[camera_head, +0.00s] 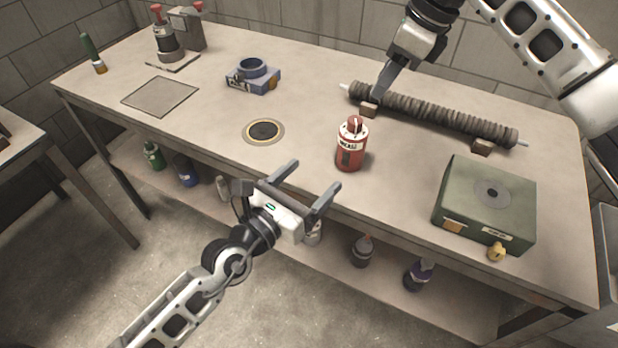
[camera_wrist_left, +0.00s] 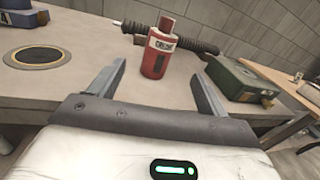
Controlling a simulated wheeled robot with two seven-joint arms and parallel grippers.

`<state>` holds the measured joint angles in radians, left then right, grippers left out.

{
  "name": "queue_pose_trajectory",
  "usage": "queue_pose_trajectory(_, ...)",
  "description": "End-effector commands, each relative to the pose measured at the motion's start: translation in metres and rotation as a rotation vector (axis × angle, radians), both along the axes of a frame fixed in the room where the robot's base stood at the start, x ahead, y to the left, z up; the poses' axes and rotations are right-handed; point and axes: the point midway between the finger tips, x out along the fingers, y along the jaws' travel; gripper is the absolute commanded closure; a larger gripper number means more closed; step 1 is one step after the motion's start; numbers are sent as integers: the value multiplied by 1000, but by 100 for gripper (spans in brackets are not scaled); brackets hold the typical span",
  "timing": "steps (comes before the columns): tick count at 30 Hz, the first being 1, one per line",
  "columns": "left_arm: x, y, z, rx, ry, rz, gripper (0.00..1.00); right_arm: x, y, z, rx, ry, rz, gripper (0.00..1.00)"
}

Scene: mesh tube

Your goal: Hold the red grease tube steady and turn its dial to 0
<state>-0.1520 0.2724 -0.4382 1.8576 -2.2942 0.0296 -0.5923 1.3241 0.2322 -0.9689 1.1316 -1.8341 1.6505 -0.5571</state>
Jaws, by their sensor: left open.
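The red grease tube (camera_head: 351,154) stands upright near the front edge of the table, with a pale label and a red cap-like top that has a light mark on it. Its dial reading is too small to make out. The red grease tube also shows in the left wrist view (camera_wrist_left: 157,62), beyond and between the fingers. My left gripper (camera_head: 310,182) is open and empty, in front of the table edge, apart from the tube. In the left wrist view my left gripper (camera_wrist_left: 160,80) has its fingers spread wide. My right gripper (camera_head: 378,97) is at the back, beside the dark ribbed roll; its jaws are unclear.
The ribbed roll (camera_head: 435,112) rests on small blocks behind the tube. A green box (camera_head: 470,206) stands to the right. A round dark pad (camera_head: 263,131) lies left of the tube. A blue item (camera_head: 252,80) is further back. Bottles stand on the lower shelf.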

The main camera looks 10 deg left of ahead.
Motion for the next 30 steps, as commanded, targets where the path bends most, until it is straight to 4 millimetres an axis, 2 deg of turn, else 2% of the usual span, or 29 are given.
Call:
queue_pose_trajectory(3, 4, -3, 0, 65, -30, -9, 23, 0, 0, 0, 0, 0, 0, 64)
queue_pose_trajectory(8, 18, -11, 0, 74, -35, -10, 23, 0, 0, 0, 0, 0, 0, 64)
queue_pose_trajectory(24, 108, -62, 1, 73, -34, -10, 23, 0, 0, 0, 0, 0, 0, 64)
queue_pose_trajectory(30, 131, -76, 0, 72, -34, -10, 23, 0, 0, 0, 0, 0, 0, 64)
